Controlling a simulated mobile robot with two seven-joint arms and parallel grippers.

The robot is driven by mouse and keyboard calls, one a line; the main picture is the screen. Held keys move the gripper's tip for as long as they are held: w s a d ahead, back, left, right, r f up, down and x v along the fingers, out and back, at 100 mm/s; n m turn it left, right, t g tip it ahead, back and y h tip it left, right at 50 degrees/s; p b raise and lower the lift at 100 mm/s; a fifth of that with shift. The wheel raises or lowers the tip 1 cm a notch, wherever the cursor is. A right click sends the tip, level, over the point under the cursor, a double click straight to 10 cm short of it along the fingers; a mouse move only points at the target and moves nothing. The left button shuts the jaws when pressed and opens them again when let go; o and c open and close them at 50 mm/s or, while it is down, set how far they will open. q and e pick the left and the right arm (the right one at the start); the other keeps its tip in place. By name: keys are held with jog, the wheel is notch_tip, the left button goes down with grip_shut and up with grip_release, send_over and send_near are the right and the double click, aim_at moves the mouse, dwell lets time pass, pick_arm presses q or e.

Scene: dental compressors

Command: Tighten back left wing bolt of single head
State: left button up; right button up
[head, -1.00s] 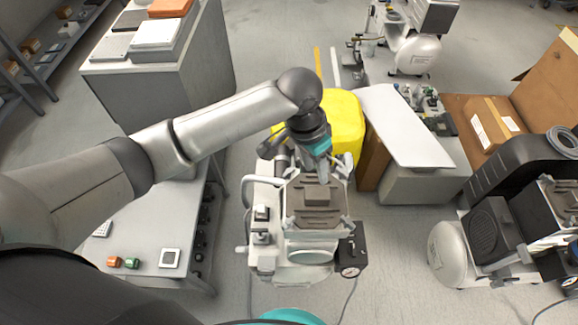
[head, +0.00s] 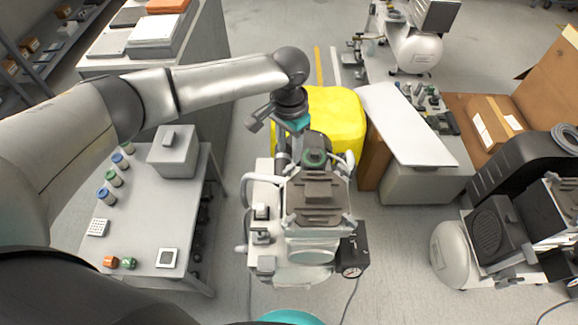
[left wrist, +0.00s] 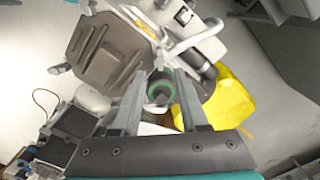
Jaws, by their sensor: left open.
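The single-head compressor (head: 318,200) stands upright in the middle of the head view, with a brown ribbed head cover. A green-ringed round part (head: 315,158) sits at the back of the head. My left gripper (head: 303,133) hangs behind and above the head, apart from the cover. In the left wrist view its two fingers (left wrist: 160,108) are spread, with the green-ringed part (left wrist: 160,90) showing beyond the gap; contact is not visible. The brown cover (left wrist: 108,55) lies to the upper left there. I cannot clearly make out the back left wing bolt. My right gripper is out of view.
A yellow container (head: 335,115) stands close behind the compressor. A grey table (head: 150,225) with small items is on the left. A white panel (head: 405,125) and a black-housed compressor (head: 510,220) are on the right. The floor between is clear.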

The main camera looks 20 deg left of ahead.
aim_at(289, 168)
pick_arm(q)
notch_tip(289, 168, down, 7)
jog(key=shift+r+b, duration=0.1)
jog(key=shift+b, duration=0.8)
grip_shut()
